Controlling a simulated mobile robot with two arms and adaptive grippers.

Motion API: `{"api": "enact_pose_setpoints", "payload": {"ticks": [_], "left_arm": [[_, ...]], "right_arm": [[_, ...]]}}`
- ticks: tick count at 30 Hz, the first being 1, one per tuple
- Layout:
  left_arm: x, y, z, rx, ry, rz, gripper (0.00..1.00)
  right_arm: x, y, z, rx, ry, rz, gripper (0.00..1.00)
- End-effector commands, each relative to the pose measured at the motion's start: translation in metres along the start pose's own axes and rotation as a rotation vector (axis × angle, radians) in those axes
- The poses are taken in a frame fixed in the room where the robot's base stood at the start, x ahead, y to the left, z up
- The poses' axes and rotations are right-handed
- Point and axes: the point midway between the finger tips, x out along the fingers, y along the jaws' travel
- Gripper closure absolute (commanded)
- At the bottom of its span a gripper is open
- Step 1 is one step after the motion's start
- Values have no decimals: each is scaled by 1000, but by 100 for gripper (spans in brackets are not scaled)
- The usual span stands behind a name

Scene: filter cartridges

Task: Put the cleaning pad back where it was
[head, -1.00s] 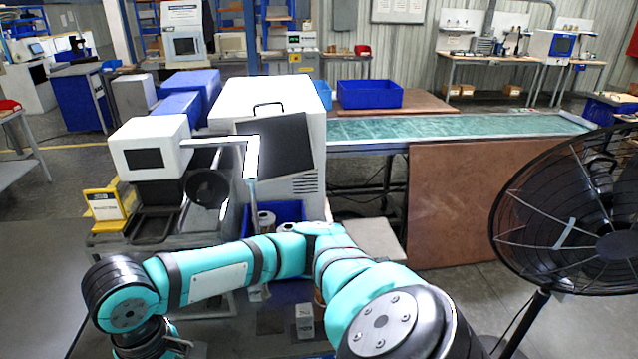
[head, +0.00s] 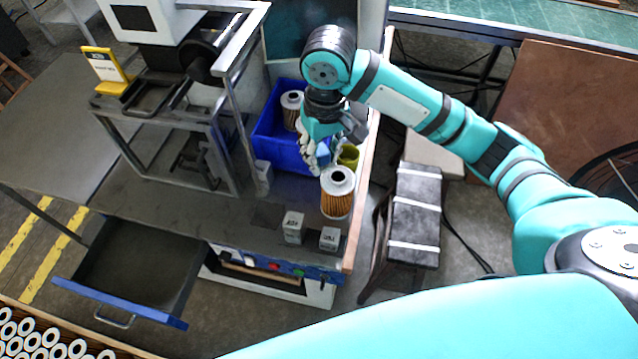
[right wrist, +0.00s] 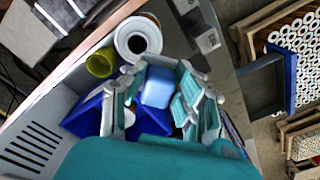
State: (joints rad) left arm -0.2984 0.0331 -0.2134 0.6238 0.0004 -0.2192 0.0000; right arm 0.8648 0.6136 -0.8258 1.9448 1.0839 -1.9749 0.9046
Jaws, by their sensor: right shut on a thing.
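A small light-blue cleaning pad (right wrist: 157,87) sits between the fingers of my right gripper (right wrist: 160,96) in the right wrist view. In the head view my right gripper (head: 317,158) points down at the bench's right side, shut on the pad (head: 323,151), which is partly hidden by the fingers. It is beside a blue bin (head: 274,148), a yellow-green cup (head: 349,155) and an orange-pleated filter cartridge (head: 337,196) with a white end cap. The cup (right wrist: 100,63) and cartridge (right wrist: 137,38) also show in the wrist view. My left gripper is not in view.
Another cartridge (head: 291,108) stands in the bin. Two small boxes (head: 293,227) (head: 329,239) stand near the bench's front edge. A drawer (head: 125,312) is pulled open at the front left. A metal frame (head: 232,150) stands left of the bin. A dark stool (head: 415,215) is at the right.

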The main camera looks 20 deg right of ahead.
Motion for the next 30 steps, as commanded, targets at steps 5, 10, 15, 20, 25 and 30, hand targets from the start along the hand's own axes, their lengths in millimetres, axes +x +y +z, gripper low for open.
{"api": "enact_pose_setpoints", "payload": {"ticks": [5,10,15,20,25,30], "left_arm": [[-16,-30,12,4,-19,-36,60],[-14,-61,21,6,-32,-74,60],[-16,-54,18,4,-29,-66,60],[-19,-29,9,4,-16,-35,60],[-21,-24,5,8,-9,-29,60],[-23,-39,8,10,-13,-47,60]], "right_arm": [[1,-12,-41,-71,-25,-1,100],[24,-14,-49,-99,-42,2,100],[64,-11,-47,-96,-43,8,100],[105,-11,-46,-96,-42,7,100],[133,-11,-46,-98,-38,6,100],[147,-11,-45,-97,-38,6,100]]}}
